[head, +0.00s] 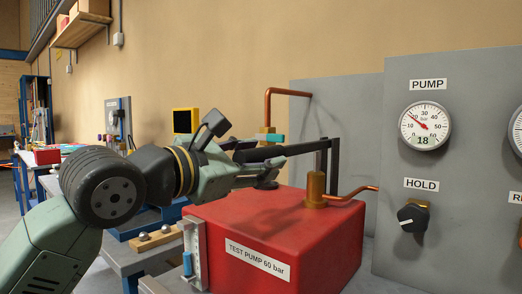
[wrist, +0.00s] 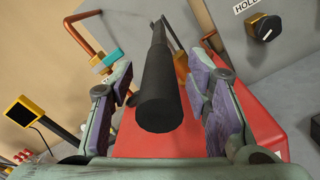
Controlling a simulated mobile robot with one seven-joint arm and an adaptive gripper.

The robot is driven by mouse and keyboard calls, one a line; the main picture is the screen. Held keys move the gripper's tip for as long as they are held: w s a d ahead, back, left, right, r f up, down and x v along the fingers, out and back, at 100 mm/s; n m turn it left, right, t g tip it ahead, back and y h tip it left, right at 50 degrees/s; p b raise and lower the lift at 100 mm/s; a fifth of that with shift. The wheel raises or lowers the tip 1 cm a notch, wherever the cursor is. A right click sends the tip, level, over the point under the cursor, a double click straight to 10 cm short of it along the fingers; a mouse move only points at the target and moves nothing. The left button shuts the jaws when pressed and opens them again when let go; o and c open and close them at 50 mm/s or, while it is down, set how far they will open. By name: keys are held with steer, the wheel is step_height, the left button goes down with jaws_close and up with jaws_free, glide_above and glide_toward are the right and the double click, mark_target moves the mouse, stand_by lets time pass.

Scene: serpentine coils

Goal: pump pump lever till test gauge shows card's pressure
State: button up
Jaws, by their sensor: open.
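The red test pump (head: 270,235) is labelled "TEST PUMP 60 bar". Its black pump lever (head: 290,150) runs roughly level from a black upright post toward my gripper (head: 255,165). In the wrist view the lever (wrist: 160,100) lies between the two purple-padded fingers of my gripper (wrist: 168,95). The fingers are open, with a gap on either side of the lever. The gauge under the "PUMP" label (head: 425,127) is marked in bar and shows 18 in its lower window. A second gauge (head: 517,130) is cut off at the right edge. I cannot see the card.
A black HOLD knob (head: 412,217) sits below the pump gauge on the grey panel (head: 450,75). A copper pipe (head: 352,193) leaves the brass fitting (head: 315,187) on the pump. A yellow-framed screen (head: 186,121) and a bench with small items stand behind my arm.

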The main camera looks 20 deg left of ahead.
steer(key=shift+w+d, duration=0.2)
steer(key=shift+w, duration=0.45)
steer(key=shift+c, duration=0.5)
jaws_close()
